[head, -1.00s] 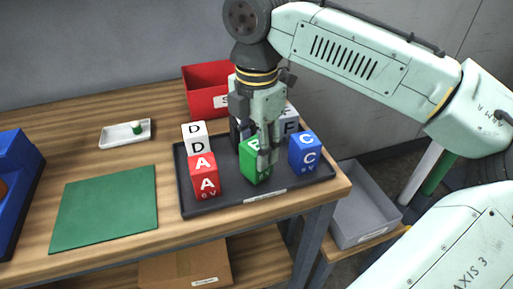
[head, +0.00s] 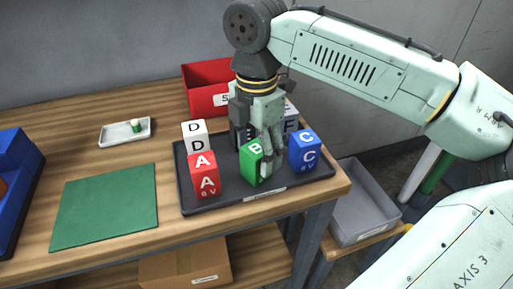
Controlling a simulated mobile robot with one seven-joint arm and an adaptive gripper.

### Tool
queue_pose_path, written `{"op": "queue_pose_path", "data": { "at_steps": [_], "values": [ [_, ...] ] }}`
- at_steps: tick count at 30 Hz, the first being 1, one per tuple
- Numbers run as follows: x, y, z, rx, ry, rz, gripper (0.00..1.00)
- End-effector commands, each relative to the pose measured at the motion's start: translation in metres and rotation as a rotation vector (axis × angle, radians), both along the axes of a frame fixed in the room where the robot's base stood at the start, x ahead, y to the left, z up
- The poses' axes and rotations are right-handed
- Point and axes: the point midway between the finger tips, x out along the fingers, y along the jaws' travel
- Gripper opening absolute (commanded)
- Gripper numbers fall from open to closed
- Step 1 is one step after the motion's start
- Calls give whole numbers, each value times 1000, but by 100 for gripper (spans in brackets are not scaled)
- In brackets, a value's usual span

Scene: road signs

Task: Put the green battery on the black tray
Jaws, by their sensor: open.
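The green battery (head: 251,162) is a block marked B and stands upright on the black tray (head: 222,203), near its front middle. My gripper (head: 268,158) is open and points down at the green block, its fingers overlapping the block's right part in the view. I cannot tell whether the fingers touch it. The red block A (head: 204,178) stands on the tray to its left, and the blue block C (head: 304,152) stands to its right. A white block D (head: 195,133) is behind the red one. A grey-white block F (head: 291,119) is partly hidden behind my gripper.
A red bin (head: 205,92) stands behind the tray. A small white dish (head: 115,136) with a green-and-white piece lies at the left back. A green mat (head: 105,205) lies left of the tray, with bare wood between. A grey bin (head: 362,210) sits lower right.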

Motion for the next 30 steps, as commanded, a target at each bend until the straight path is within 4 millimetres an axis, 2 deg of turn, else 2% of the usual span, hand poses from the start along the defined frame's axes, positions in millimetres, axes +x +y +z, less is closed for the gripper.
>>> {"op": "queue_pose_path", "data": {
  "at_steps": [5,8,18,22,30],
  "values": [
    [0,0,4,-2,-1,-1,61],
    [1,1,15,3,-2,2,61],
    [0,1,88,1,-1,2,61],
    [0,-1,109,-3,0,-1,61],
    [0,0,123,-1,1,2,61]
  ]
}}
